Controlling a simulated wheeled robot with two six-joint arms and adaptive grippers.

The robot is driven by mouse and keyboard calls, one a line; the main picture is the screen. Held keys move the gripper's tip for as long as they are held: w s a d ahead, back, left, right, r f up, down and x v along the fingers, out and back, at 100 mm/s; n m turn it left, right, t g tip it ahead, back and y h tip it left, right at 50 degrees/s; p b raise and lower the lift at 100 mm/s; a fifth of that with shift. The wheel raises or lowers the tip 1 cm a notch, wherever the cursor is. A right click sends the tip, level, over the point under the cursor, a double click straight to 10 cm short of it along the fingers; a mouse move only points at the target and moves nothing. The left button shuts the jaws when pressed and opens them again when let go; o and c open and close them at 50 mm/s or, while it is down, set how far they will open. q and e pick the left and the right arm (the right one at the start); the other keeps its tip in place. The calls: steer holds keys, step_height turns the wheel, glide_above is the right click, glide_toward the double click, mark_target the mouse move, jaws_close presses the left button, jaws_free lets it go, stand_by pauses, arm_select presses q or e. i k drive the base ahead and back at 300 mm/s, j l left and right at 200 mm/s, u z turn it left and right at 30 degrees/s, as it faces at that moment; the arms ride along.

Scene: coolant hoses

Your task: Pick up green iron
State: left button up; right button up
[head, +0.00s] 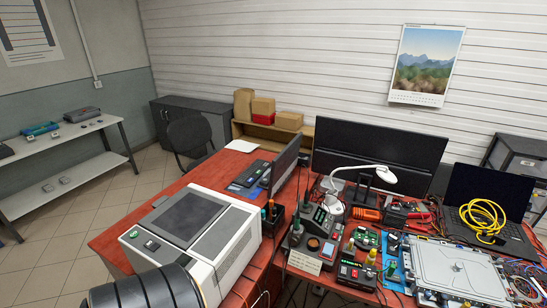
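No iron can be made out for certain at this size. Several small upright handles stand among the soldering gear on the red desk. A dark green one (264,214) is in a dark holder beside the white machine. A yellow-green one (372,257) stands behind a dark station near the front edge. I cannot tell which of them is the green iron. Neither gripper shows. A dark ribbed part at the bottom left looks like my own arm, and its gripper is out of view.
A large white machine (236,252) fills the desk's left front. Bare red desktop (205,175) shows behind the machine.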

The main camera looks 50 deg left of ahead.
mark_target(296, 227)
steer(key=k+u, duration=0.1)
steer(key=u, duration=1.2)
